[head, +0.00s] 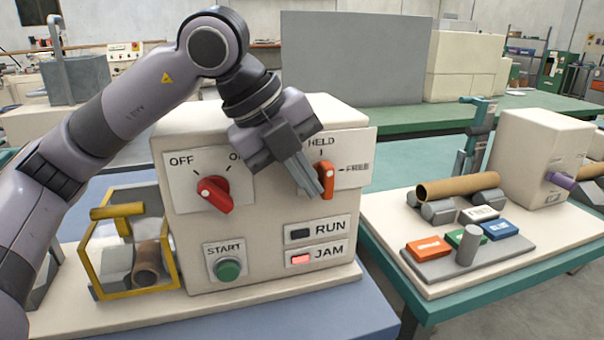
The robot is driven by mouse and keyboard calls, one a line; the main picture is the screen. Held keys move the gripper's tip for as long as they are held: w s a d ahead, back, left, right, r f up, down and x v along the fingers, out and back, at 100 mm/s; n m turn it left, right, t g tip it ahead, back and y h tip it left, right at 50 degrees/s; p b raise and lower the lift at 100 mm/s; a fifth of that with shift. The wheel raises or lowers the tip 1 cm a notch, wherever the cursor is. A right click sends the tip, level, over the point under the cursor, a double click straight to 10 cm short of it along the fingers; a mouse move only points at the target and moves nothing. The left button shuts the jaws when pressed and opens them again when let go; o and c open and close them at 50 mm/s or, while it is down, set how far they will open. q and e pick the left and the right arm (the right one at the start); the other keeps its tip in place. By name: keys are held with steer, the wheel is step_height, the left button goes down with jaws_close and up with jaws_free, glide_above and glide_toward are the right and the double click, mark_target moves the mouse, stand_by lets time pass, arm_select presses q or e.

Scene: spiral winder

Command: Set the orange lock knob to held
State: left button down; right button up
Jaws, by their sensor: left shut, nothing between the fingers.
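The orange lock knob (327,178) is on the front of the cream machine box, between the HELD mark above it and the FREE mark to its right. The knob stands nearly upright, its pale dot at the upper end, toward the HELD mark. My left gripper (317,193) is shut and empty. Its fingers reach down from the upper left to the knob's left side and hide part of the knob and its plate. I cannot tell whether the fingertips touch the knob. My right gripper is not in view.
A red OFF/ON knob (215,194) is left of the gripper. Below are a green START button (229,269), a dark RUN lamp (300,234) and a lit JAM lamp (300,259). A yellow-framed guard (130,245) stands left. A cardboard tube (458,187) lies right.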

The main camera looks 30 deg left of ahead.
arm_select(q)
steer(key=shift+w+d+r, duration=0.15)
steer(key=shift+w+r, duration=0.05)
steer(key=shift+r, duration=0.3)
steer(key=v, duration=0.6)
steer(key=shift+s+a+p, duration=0.3)
steer(key=shift+s+p, duration=0.1)
steer(key=shift+p, duration=0.05)
